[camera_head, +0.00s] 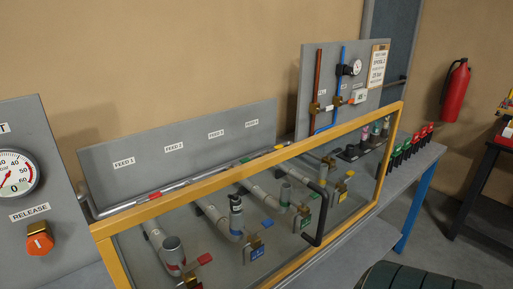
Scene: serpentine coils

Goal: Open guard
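The guard (247,167) is a clear panel in a yellow-orange frame. It stands tilted in front of the grey pipes on the bench, and the pipes show through it. A black bar handle (319,218) is on the panel, right of its middle. The guard appears closed over the pipe row. Neither of my grippers is in view.
Behind the guard are pipe stubs with coloured valve handles (204,259) and a panel labelled FEED (190,146). A gauge board with an orange RELEASE knob (40,243) stands left. Red and green clips (412,146) line the right end. A fire extinguisher (455,90) hangs right.

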